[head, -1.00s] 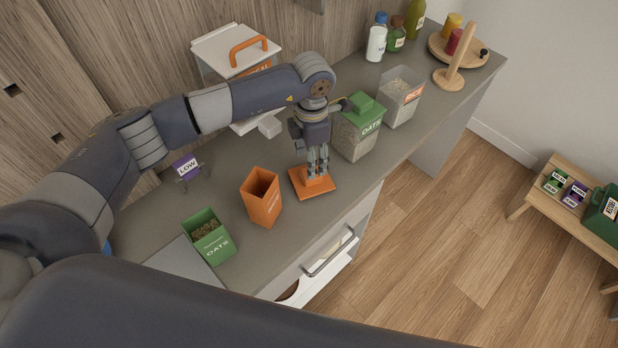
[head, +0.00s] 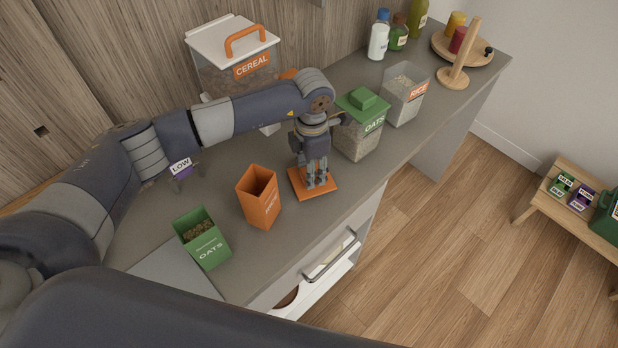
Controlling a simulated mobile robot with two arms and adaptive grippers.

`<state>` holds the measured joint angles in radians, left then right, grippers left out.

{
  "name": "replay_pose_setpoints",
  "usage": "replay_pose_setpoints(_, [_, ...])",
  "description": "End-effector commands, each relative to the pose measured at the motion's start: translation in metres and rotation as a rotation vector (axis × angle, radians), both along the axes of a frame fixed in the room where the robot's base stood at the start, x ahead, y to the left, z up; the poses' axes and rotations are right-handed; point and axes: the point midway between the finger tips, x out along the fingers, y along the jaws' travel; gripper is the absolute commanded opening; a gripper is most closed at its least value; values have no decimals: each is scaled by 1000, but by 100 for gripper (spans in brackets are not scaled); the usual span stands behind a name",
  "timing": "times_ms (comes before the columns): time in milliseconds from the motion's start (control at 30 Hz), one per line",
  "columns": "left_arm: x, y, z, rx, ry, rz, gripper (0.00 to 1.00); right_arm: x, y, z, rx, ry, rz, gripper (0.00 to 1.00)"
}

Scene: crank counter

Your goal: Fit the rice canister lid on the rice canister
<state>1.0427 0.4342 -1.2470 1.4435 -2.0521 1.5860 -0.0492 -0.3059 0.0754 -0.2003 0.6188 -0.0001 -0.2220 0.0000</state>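The orange rice canister lid (head: 299,182) lies flat on the counter near its front edge. My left gripper (head: 316,182) points straight down over the lid, with its fingertips low at the lid's middle. The fingers hide the lid's handle, so I cannot tell whether they are closed on it. The rice canister (head: 401,104) is clear with an orange RICE label and stands upright and open further back on the right. My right gripper is not in view.
The green-lidded oats canister (head: 357,143) stands between the lid and the rice canister, close to my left wrist. An orange open box (head: 262,205) and a green oats box (head: 211,250) stand left of the lid. A cereal container (head: 222,75) stands behind my arm.

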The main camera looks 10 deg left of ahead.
Motion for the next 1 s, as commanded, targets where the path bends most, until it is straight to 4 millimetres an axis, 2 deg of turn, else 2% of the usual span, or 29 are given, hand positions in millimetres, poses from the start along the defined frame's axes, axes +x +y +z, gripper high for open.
replay_pose_setpoints(267, [1, 0, 7, 0, -1, 0, 18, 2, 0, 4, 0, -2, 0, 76])
replay_pose_setpoints(800, [0, 0, 49, 0, -1, 0, 18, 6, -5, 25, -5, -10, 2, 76])
replay_pose_setpoints(1000, [0, 0, 50, 0, 0, 1, 18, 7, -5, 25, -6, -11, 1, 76])
